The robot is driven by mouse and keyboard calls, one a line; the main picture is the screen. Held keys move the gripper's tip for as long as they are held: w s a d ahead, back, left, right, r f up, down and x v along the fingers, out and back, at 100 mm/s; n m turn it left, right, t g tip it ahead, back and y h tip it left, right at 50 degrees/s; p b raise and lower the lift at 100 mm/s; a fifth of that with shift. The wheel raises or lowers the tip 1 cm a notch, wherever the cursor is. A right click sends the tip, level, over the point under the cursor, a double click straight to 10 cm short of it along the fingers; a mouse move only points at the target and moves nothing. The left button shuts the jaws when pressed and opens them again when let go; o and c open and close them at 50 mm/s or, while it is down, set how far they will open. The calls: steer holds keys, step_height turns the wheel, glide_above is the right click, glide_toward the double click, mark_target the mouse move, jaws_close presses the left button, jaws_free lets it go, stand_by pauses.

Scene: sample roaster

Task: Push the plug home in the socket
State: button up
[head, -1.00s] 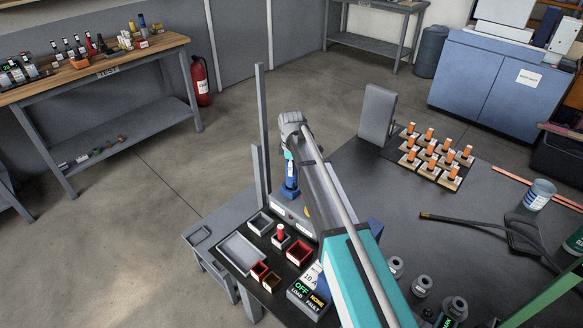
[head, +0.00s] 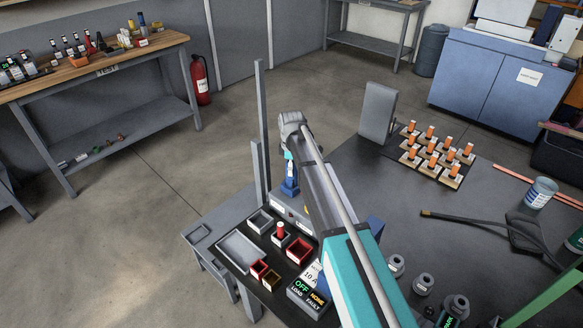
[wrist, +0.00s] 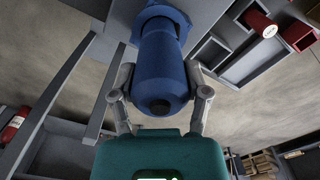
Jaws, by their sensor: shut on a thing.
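The blue plug (wrist: 160,65) fills the middle of the wrist view, a rounded body with a dark round opening in its near end. My gripper (wrist: 161,78) is shut on it, one grey finger on each side. Beyond the plug is a blue flanged piece (wrist: 178,16), which looks like the socket; the plug is in line with it and seems to meet it. How deep the plug sits is hidden by its body. In the head view the blue plug and socket (head: 290,186) stand upright at the panel's back edge, below my gripper (head: 289,158), which is partly hidden by my arm.
Near the socket are a grey tray (head: 240,252), small bins and a red-topped piece (head: 281,231). A tall grey post (head: 262,130) stands close behind. A display box (head: 308,294) reads OFF and NONE.

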steer(key=shift+f+b, duration=1.35)
steer(key=shift+f, duration=0.05)
steer(key=o, duration=1.4)
steer(key=shift+c, duration=0.2)
steer(key=shift+r, duration=0.2)
step_height(320, 180, up, 10)
steer(key=p, duration=1)
steer(key=shift+f, duration=0.25)
steer(key=s+d+m, duration=1.7)
steer(key=s+d, duration=0.6)
steer(key=s, duration=0.2)
steer(key=shift+s+d, duration=0.3)
steer(key=shift+s, duration=0.1)
